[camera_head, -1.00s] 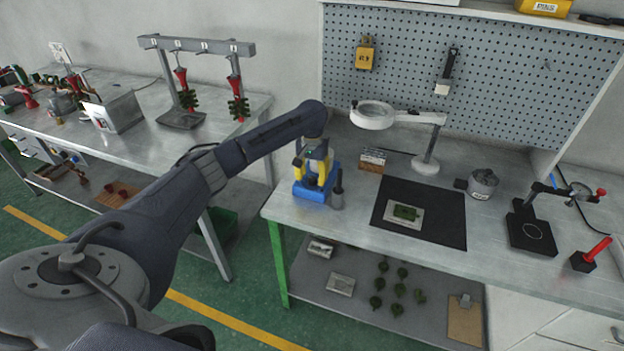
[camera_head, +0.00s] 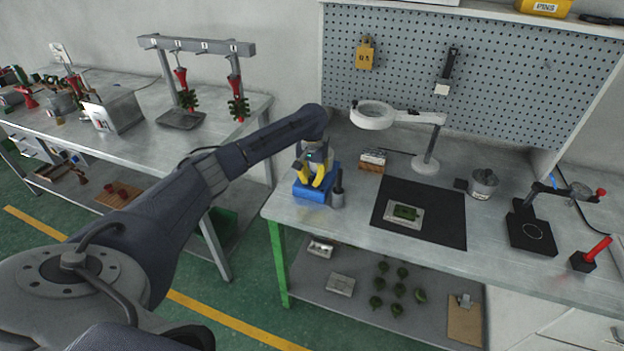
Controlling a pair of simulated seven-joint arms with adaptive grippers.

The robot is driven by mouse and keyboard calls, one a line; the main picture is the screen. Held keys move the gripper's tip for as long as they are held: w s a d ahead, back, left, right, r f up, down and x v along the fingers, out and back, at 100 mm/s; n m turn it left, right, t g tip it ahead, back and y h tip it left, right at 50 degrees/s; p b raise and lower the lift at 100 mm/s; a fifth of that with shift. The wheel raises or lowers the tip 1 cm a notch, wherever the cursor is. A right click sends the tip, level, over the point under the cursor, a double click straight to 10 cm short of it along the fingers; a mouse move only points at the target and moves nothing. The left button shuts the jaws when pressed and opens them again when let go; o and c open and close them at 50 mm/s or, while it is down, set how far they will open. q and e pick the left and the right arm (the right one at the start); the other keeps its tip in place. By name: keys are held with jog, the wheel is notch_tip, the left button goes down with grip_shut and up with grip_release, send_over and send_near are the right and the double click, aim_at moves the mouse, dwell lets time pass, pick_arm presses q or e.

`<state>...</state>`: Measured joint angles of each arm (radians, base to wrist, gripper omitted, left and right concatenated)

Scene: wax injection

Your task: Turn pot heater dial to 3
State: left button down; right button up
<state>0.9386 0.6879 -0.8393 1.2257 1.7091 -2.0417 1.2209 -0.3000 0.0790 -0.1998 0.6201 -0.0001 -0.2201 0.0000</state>
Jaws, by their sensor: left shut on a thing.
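My left arm reaches in from the left over the front workbench (camera_head: 290,212). Its gripper (camera_head: 315,184) points down at a small device with a blue base (camera_head: 316,194) at the bench's left end. The yellow fingers are shut on a part at the top of this device. The fingers and wrist hide that part, so I cannot make out a dial, its numbers or its setting. A small grey pot (camera_head: 483,184) with a dark side piece stands farther right on the bench. My right gripper is out of view.
A dark grey cup with a tool (camera_head: 338,198) stands close to the blue base's right. A small block box (camera_head: 373,161), magnifier lamp (camera_head: 428,164) and black mat (camera_head: 447,220) lie beyond. A black stand (camera_head: 531,232) is at the right. Bare bench lies in front.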

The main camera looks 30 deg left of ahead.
aim_at(312, 178)
pick_arm(q)
jog(key=shift+m, duration=0.3)
jog(key=m, duration=0.4)
jog(key=shift+m, duration=2.5)
jog(key=c, duration=1.1)
grip_release()
jog(key=shift+r, duration=0.1)
notch_tip(312, 178, up, 12)
